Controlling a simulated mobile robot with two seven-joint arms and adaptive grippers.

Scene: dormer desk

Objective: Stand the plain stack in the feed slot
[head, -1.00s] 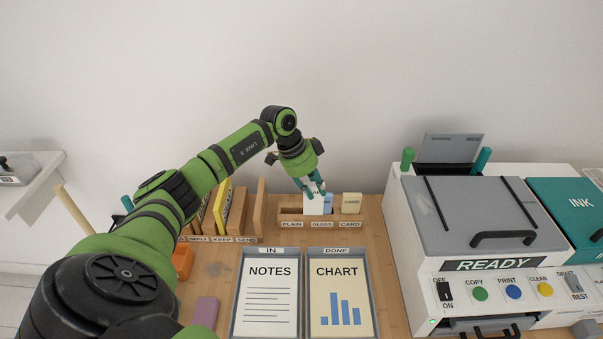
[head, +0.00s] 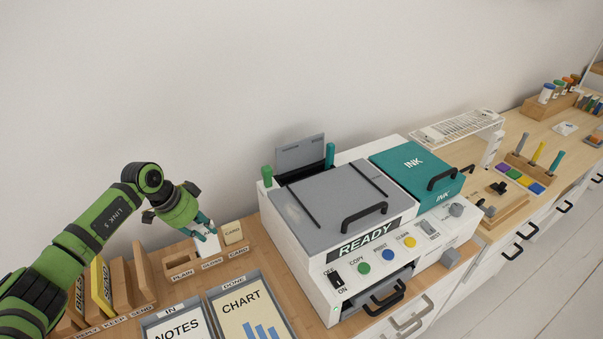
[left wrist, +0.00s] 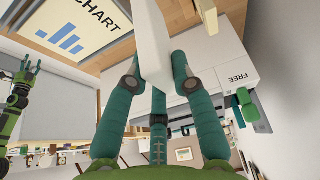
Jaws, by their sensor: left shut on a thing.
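My left gripper (head: 205,230) is shut on the white plain stack (head: 208,247), which hangs from its teal fingertips in front of the sorter's gloss section. The stack also shows between the fingers in the left wrist view (left wrist: 152,40). The plain compartment (head: 178,265) looks empty; the gloss stack is hidden. The feed slot is at the printer's back, by the grey upright support (head: 300,153), between a green post (head: 267,175) and a teal post (head: 330,155); its opening is hidden. My right gripper (left wrist: 27,70) shows small in the left wrist view, fingers spread.
The printer (head: 340,210) stands right of the sorter, its sign reading READY. A card stack (head: 232,233) stands at the sorter's right end. NOTES (head: 178,322) and CHART (head: 250,310) trays lie in front. Upright folders (head: 103,285) stand left. Space above the printer is clear.

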